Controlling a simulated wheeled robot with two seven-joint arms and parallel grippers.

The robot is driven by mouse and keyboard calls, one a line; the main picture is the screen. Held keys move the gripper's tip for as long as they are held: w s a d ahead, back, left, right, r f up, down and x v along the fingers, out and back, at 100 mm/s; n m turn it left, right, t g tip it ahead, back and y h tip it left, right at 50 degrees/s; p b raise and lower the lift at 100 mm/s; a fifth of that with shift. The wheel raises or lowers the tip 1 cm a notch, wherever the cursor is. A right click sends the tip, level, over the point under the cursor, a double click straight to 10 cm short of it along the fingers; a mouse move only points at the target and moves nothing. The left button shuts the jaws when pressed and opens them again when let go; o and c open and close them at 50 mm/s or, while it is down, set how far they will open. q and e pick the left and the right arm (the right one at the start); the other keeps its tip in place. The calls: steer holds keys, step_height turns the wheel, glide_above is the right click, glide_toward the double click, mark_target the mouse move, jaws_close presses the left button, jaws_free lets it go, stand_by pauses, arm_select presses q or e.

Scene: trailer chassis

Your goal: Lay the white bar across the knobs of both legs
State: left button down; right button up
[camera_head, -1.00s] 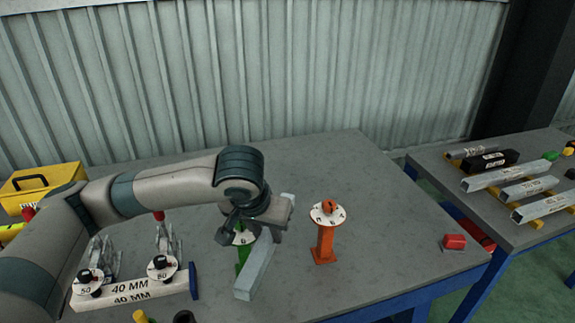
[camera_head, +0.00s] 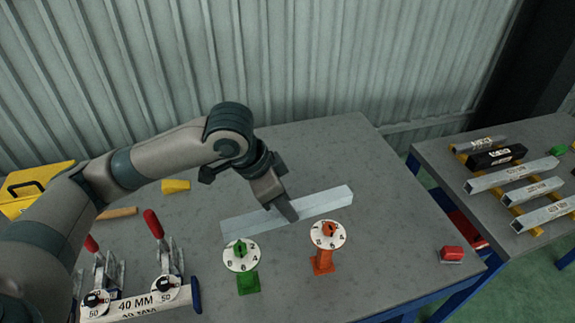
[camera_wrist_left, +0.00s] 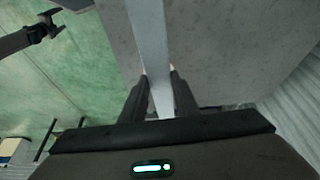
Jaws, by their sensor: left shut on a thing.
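The white bar (camera_head: 325,203) is a long pale square bar, lying crosswise in the head view behind the two legs. My left gripper (camera_head: 283,208) is shut on it near its middle. The bar also shows between the fingers in the left wrist view (camera_wrist_left: 150,45). The green leg (camera_head: 248,283) stands upright with a white numbered disc and green knob (camera_head: 240,247) on top. The orange leg (camera_head: 322,263) stands to its right with a similar disc and orange knob (camera_head: 329,229). Both knobs are uncovered. A dark gripper-like part (camera_wrist_left: 45,25) shows in the wrist view, possibly my right gripper; its jaws are unclear.
A clamp fixture marked 40 MM (camera_head: 135,305) with red-handled clamps stands at front left. A yellow box (camera_head: 35,185) and yellow block (camera_head: 176,186) lie farther back. A red block (camera_head: 452,254) is near the right edge. A second table (camera_head: 440,160) holds several bars.

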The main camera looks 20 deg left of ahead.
arm_select(q)
steer(key=shift+w+d+r+m, duration=0.15)
steer(key=shift+r+m, duration=0.25)
steer(key=shift+r, duration=0.2)
arm_select(e)
steer(key=shift+w+r, duration=0.1)
steer(key=shift+r, duration=0.4)
arm_select(q)
steer(key=shift+f, duration=0.15)
arm_select(e)
steer(key=shift+f, duration=0.15)
arm_select(q)
step_height(320, 180, down, 6)
steer(key=b, duration=0.8)
steer(key=shift+f, duration=0.25)
arm_select(e)
step_height(320, 180, down, 8)
steer(key=shift+f, duration=0.15)
arm_select(q)
steer(key=shift+f, duration=0.7)
steer(key=c, duration=1.3)
jaws_free()
